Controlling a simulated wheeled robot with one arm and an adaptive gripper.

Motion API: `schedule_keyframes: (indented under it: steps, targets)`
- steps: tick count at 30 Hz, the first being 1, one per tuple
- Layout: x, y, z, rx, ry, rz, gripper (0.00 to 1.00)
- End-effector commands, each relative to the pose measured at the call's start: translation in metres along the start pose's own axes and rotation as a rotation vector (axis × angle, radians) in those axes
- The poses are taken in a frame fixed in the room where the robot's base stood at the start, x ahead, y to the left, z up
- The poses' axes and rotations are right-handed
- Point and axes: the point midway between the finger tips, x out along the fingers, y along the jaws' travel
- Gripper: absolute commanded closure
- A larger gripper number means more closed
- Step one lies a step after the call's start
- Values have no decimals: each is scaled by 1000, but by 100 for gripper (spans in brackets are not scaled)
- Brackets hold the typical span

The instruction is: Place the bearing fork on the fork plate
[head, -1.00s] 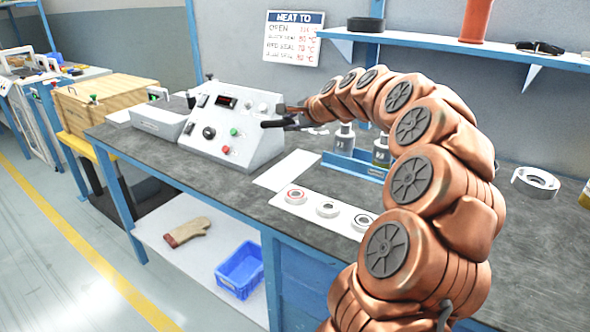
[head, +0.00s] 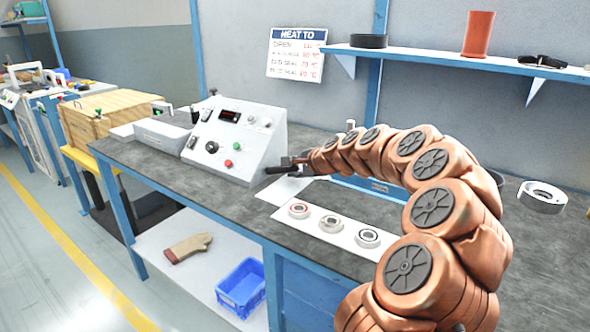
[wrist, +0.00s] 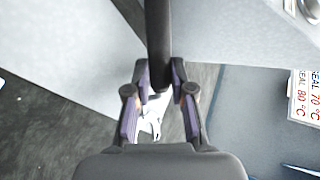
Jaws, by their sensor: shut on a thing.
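My gripper (head: 297,164) is shut on the dark handle of the bearing fork (head: 279,169), just right of the control box and above the bench. In the wrist view the dark handle (wrist: 158,40) runs up from between my gripper's fingers (wrist: 160,78). A pale, forked shape shows between the finger links, probably the fork's metal head, though I cannot be sure. A bare white plate (head: 270,192), which looks like the fork plate, lies below my gripper and is partly hidden by it. The fork appears to be above the plate, not on it.
A white plate with three bearing rings (head: 331,224) lies just in front. The sloped control box (head: 235,140) stands close to the left of the handle. A blue rack (head: 375,186) is behind my arm. A white ring (head: 542,196) lies at the right.

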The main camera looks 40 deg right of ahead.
Motion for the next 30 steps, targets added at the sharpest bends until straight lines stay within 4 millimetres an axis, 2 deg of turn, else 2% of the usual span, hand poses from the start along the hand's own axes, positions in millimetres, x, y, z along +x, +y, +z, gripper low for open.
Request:
schedule_keyframes:
  steps: [3, 4, 6, 15, 19, 23, 30]
  targets:
    - [0, -1, 0, 0, 1, -1, 100]
    - [0, 0, 0, 0, 1, -1, 75]
    - [0, 0, 0, 0, 1, -1, 68]
    - [-1, -1, 0, 0, 1, -1, 67]
    - [-8, -1, -1, 1, 2, -2, 67]
    - [-25, -3, -2, 0, 5, -5, 67]
    - [-68, -2, -1, 1, 4, -3, 67]
